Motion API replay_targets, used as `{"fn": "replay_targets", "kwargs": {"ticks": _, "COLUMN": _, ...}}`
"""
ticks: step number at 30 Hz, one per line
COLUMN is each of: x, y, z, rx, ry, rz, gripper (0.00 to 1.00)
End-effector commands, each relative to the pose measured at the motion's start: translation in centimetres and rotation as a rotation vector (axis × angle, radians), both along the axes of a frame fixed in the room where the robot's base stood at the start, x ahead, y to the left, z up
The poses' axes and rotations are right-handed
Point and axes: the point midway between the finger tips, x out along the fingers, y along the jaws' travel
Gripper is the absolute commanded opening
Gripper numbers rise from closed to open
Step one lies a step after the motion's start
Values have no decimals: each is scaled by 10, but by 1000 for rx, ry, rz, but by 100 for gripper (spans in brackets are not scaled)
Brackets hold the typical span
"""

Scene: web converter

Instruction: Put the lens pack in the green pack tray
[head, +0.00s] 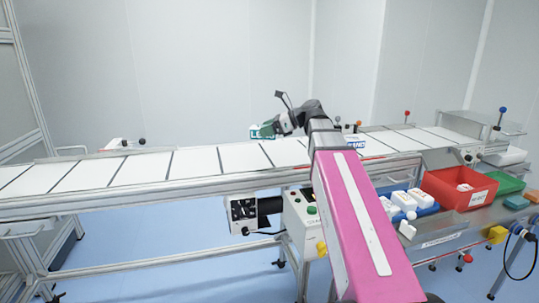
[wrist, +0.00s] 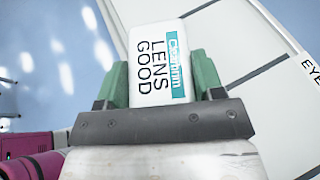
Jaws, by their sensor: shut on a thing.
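The lens pack (wrist: 158,55) is a white box with a teal stripe and the words "LENS GOOD". My gripper (wrist: 162,85) is shut on it, a green finger on each side. In the head view the pack (head: 256,133) shows partly, at the tip of my gripper (head: 267,130), over the white conveyor belt. The green pack tray (head: 508,181) stands at the far right, beyond the red bin, well away from my gripper.
The paneled white conveyor (head: 190,162) runs across the view. A red bin (head: 458,195) with white items sits left of the green tray. Several white bottles (head: 405,200) stand left of that bin. Another labeled pack (head: 354,144) is partly hidden behind my arm.

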Motion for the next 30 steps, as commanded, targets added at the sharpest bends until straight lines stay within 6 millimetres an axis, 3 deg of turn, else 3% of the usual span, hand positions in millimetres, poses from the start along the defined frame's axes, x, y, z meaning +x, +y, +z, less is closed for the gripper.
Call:
{"fn": "replay_targets", "kwargs": {"ticks": 5, "x": 15, "y": -6, "z": -8, "rx": 0, "ry": 2, "rz": -11, "gripper": 34}}
{"fn": "replay_targets", "kwargs": {"ticks": 19, "x": 103, "y": -1, "z": -60, "rx": 0, "ry": 2, "rz": -8, "gripper": 34}}
{"fn": "replay_targets", "kwargs": {"ticks": 24, "x": 115, "y": 0, "z": -69, "rx": 0, "ry": 1, "rz": -9, "gripper": 34}}
{"fn": "replay_targets", "kwargs": {"ticks": 30, "x": 115, "y": 0, "z": -81, "rx": 0, "ry": 1, "rz": -9, "gripper": 34}}
